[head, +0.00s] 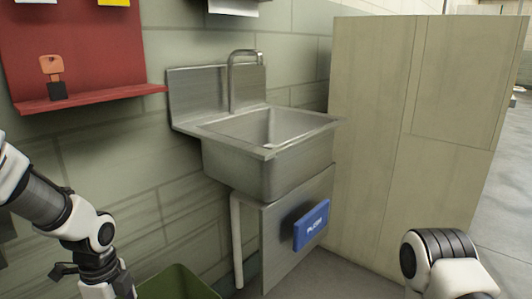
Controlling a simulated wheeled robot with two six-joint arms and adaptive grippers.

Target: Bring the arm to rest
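My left arm (85,222) comes in from the left edge, bends, and runs down to the bottom edge. A small dark piece beside its lower end, which may be part of my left gripper (64,270), shows against the wall; I cannot tell if it is open or shut. My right arm (440,262) shows only as a white and black rounded link at the bottom right. My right gripper is out of view. Nothing is seen held.
A steel sink (268,150) with a tap stands against the green block wall. A blue box (311,225) is on the panel below it. A red shelf (92,97) bears an orange key-shaped item (52,68). A green bin (176,284) is below. A tall beige cabinet (371,130) stands right.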

